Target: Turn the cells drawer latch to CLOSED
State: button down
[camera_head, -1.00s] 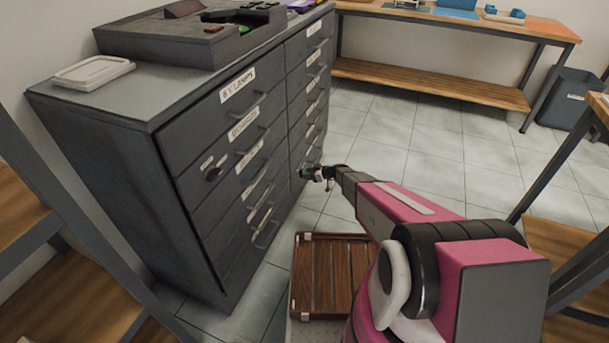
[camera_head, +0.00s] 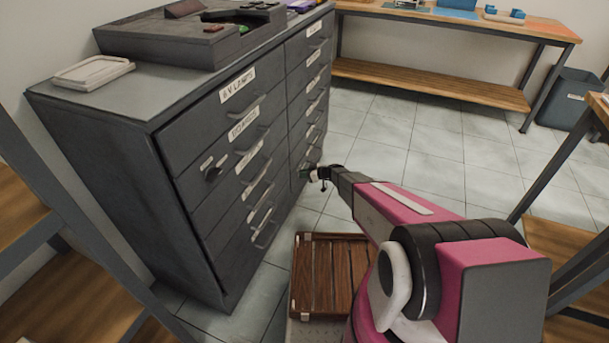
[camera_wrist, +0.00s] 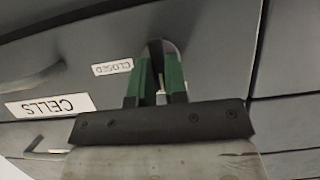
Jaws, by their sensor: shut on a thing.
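In the wrist view, my gripper (camera_wrist: 157,92) has its two green-padded fingers shut on the dark latch knob (camera_wrist: 155,50) on a grey drawer front. The picture is upside down. A white label reading CLOSED (camera_wrist: 112,67) sits beside the latch, and a larger label reading CELLS (camera_wrist: 49,106) lies farther left on the same drawer front. In the head view, my gripper (camera_head: 314,173) is at the front of the right-hand column of drawers, at a low drawer. The latch it holds is too small to make out there.
The grey drawer cabinet (camera_head: 110,185) has several labelled drawers with protruding handles. Another dark latch (camera_head: 212,172) is on the left column. Tiled floor (camera_head: 420,150) is clear to the right.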

jog(key=m+g+y, duration=0.1)
jog(key=m, duration=0.3)
jog(key=m+g+y, duration=0.2)
jog(key=m, duration=0.2)
jog(key=w+f+m+g+y, duration=0.1)
jog(key=m+g+y, duration=0.1)
jog(key=m, duration=0.3)
jog(key=shift+d, duration=0.15)
dwell(0.6)
jog(key=shift+m, duration=0.4)
jog(key=c, duration=1.1)
grip_release()
jog(key=shift+c, duration=0.2)
jog(key=d, duration=1)
jog(key=shift+w+d, duration=0.2)
jog(key=shift+d, duration=0.2)
